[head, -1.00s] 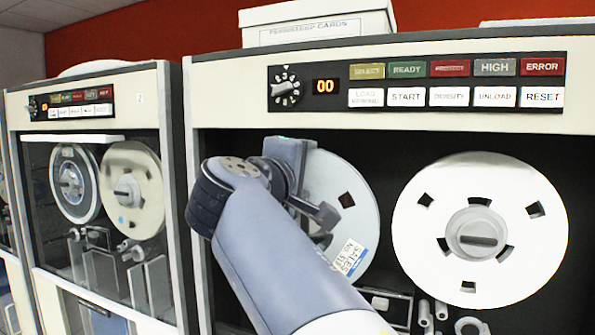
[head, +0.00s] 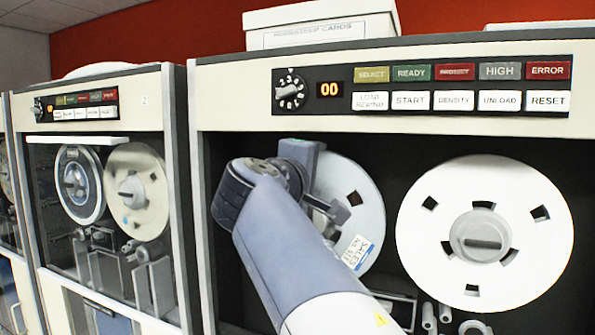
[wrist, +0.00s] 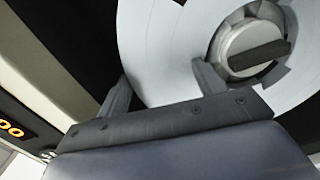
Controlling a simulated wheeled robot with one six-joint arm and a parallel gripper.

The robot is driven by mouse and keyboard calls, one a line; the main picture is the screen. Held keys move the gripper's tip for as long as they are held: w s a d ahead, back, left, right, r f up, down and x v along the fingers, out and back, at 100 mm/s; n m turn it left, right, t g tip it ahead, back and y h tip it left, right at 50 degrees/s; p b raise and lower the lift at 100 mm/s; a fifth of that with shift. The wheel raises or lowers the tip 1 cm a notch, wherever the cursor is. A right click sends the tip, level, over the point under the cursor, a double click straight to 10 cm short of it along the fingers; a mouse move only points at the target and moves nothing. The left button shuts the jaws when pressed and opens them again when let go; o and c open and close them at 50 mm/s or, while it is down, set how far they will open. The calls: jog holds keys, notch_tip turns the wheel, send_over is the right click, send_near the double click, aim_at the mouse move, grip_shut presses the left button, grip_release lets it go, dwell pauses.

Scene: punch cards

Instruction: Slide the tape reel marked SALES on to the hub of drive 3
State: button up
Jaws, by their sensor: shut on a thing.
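The white SALES reel (head: 372,198) stands upright at the left of the near tape drive (head: 430,52), its blue-lettered label low on its face. My gripper (head: 322,190) is at its upper left, shut on its rim, and my arm hides its left part and centre. In the wrist view, the fingers (wrist: 160,88) straddle the rim of a white reel (wrist: 165,50), and a round hub (wrist: 250,48) with a dark bar shows in its middle. I cannot tell how far the reel is on the hub. No number for this drive is visible.
A second white reel (head: 420,235) is mounted on the right of the same drive, close beside the SALES reel. Guide posts (head: 430,318) stick out below. Another drive (head: 150,85), marked 2, stands at left with two reels. A box (head: 320,25) sits on top.

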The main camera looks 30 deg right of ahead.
jog(key=shift+x, duration=0.85)
jog(key=o, duration=1.5)
jog(key=shift+c, duration=1.2)
jog(key=b+v, duration=0.2)
jog(key=v, duration=0.8)
jog(key=shift+d, duration=0.1)
